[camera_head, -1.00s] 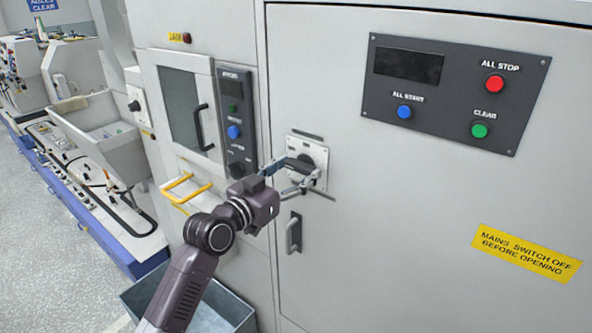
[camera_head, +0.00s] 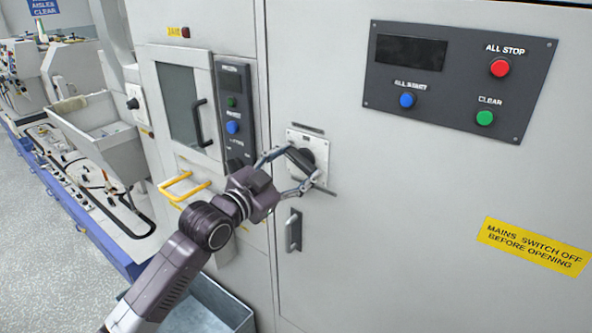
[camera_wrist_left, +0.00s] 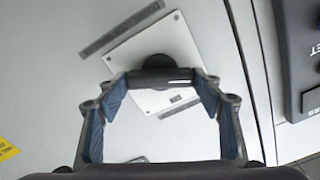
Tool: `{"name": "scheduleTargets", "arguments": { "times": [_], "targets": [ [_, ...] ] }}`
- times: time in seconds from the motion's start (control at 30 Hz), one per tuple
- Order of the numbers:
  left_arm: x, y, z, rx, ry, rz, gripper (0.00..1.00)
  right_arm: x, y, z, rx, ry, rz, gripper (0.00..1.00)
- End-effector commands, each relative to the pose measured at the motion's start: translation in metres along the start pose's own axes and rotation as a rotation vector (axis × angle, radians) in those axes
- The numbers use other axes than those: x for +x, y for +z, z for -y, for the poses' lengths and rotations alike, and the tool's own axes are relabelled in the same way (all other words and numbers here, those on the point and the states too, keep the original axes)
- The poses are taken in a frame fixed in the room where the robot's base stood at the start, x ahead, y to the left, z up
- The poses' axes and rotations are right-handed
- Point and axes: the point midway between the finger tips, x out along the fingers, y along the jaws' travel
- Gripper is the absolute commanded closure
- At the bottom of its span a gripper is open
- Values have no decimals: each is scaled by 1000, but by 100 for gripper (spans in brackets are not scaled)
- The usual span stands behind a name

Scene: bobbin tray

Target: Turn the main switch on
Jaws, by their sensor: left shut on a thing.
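The main switch is a black rotary handle (camera_head: 301,159) on a pale square plate (camera_head: 321,143) on the cabinet door. My left gripper (camera_head: 299,165) is shut on the handle, one finger at each end. In the left wrist view the handle (camera_wrist_left: 158,77) lies across between the blue-padded fingertips of the gripper (camera_wrist_left: 158,84), with the tilted plate (camera_wrist_left: 178,45) behind it. The handle slants down to the right in the head view. Position marks on the plate are too small to read. My right gripper is not in view.
A dark panel (camera_head: 455,95) with red, blue and green buttons is at the upper right. A door handle (camera_head: 293,231) sits just below the switch. A yellow rail (camera_head: 186,188) sticks out at the left, and a grey bin (camera_head: 205,305) stands below my arm.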

Motion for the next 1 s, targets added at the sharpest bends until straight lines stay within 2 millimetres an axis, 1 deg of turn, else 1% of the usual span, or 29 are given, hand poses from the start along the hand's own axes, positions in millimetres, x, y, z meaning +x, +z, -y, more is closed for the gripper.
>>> {"name": "scheduleTargets", "arguments": {
  "times": [0.03, 0.13, 0.4, 0.8, 1.0],
  "targets": [
    [0, 1, 0, 50, -1, 0, 64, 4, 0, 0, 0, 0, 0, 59],
    [0, 0, 0, 145, -1, -1, 64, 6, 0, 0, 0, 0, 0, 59],
    [0, -1, 0, 400, -1, -1, 64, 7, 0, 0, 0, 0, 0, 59],
    [0, -1, 0, 773, 0, 0, 64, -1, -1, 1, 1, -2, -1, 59],
    [0, -1, -1, 929, 1, 0, 64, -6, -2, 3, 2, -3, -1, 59]
  ]
}}
